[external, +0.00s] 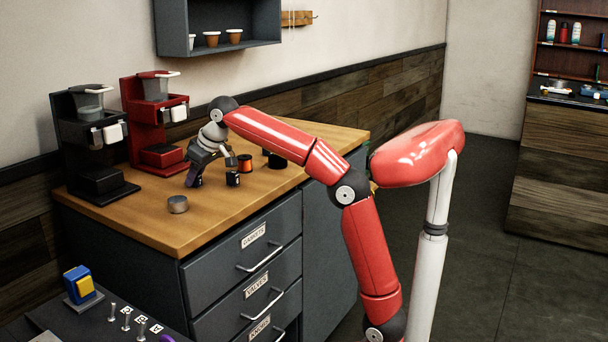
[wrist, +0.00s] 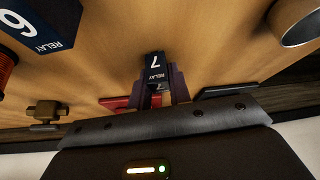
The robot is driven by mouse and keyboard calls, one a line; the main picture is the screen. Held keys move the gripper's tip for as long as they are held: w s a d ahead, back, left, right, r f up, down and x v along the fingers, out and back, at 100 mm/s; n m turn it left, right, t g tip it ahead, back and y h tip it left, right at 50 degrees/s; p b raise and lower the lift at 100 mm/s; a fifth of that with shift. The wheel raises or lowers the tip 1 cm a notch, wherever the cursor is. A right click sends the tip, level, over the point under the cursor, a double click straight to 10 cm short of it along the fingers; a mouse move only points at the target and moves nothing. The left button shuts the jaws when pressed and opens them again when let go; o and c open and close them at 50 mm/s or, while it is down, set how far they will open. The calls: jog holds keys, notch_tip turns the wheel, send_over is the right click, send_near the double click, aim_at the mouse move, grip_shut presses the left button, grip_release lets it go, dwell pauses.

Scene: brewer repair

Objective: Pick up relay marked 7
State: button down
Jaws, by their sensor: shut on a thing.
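The relay marked 7 (wrist: 154,66) is a small dark block with white lettering, "7 RELAY", in the middle of the wrist view. My gripper (wrist: 157,86) is shut on it, with a dark finger on each side. In the external view my gripper (external: 196,180) points down over the wooden counter, in front of the red brewer. The held relay is mostly hidden there, and I cannot tell whether it touches the counter. Another dark relay, marked 6 (wrist: 38,22), stands apart at the upper left of the wrist view and right of my gripper in the external view (external: 233,179).
A red-orange spool (external: 245,162) and dark round parts stand right of my gripper. A grey metal cup (external: 178,204) is at the front left. The black brewer (external: 92,140) and red brewer (external: 152,115) stand behind. The counter's (external: 225,220) front is clear.

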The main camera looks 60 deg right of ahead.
notch_tip(320, 180, up, 8)
jog(key=p, duration=0.4)
jog(key=shift+a+r, duration=0.1)
jog(key=shift+r, duration=0.1)
jog(key=shift+w+r, duration=0.15)
jog(key=shift+r, duration=0.6)
